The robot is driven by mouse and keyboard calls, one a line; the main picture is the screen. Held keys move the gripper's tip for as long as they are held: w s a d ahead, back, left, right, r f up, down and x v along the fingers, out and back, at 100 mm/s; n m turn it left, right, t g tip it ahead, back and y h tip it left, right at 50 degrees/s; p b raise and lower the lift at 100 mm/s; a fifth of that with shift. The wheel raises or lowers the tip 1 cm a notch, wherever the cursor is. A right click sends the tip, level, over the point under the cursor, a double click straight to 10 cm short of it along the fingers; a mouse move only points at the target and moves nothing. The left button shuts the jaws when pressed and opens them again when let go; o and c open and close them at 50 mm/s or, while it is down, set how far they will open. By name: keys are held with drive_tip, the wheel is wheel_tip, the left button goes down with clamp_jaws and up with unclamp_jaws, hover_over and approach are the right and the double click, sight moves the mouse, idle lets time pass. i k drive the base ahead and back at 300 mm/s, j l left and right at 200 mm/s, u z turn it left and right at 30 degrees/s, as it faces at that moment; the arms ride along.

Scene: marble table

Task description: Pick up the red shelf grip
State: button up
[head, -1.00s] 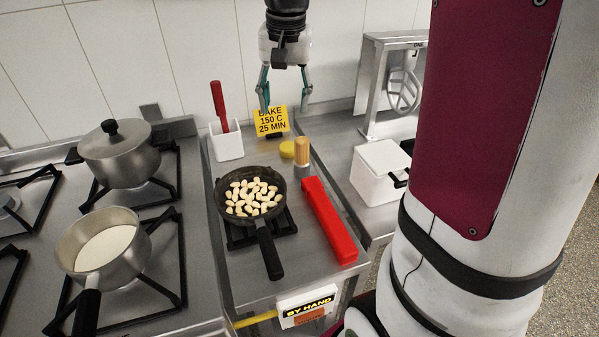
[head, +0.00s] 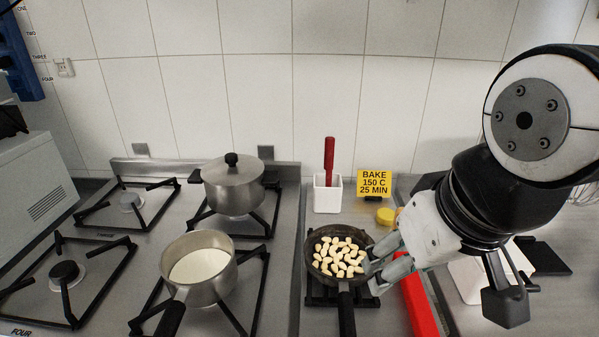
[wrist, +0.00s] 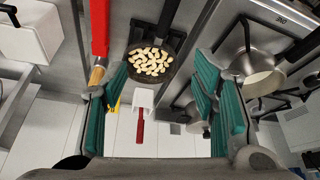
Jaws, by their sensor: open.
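A long red bar (head: 420,305), the likeliest match for the red shelf grip, lies on the counter right of the pan. In the head view my gripper hides part of it. It also shows at the upper left of the wrist view (wrist: 99,28). A second red thing, an upright red handle (head: 329,158), stands in a white holder (head: 328,194). My gripper (head: 373,272) is open and empty, with its fingers in front of the pan's right edge in the head view. In the wrist view the teal finger pads (wrist: 165,105) stand wide apart, with the bar beyond the left one.
A black pan (head: 312,262) of white pieces sits left of the bar. A yellow sign (head: 373,184) and a yellow lid (head: 385,216) stand behind. A pale wooden-topped thing (wrist: 97,74) is near the bar's end. Two steel pots (head: 234,190) (head: 225,285) are on the stove.

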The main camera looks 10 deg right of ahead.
sight(421, 316)
drive_tip(key=u, duration=2.15)
drive_tip(key=z, duration=2.45)
drive_tip(key=k+z, duration=0.2)
drive_tip(key=z, duration=0.2)
drive_tip(key=k+z, duration=0.2)
drive_tip(key=z, duration=0.15)
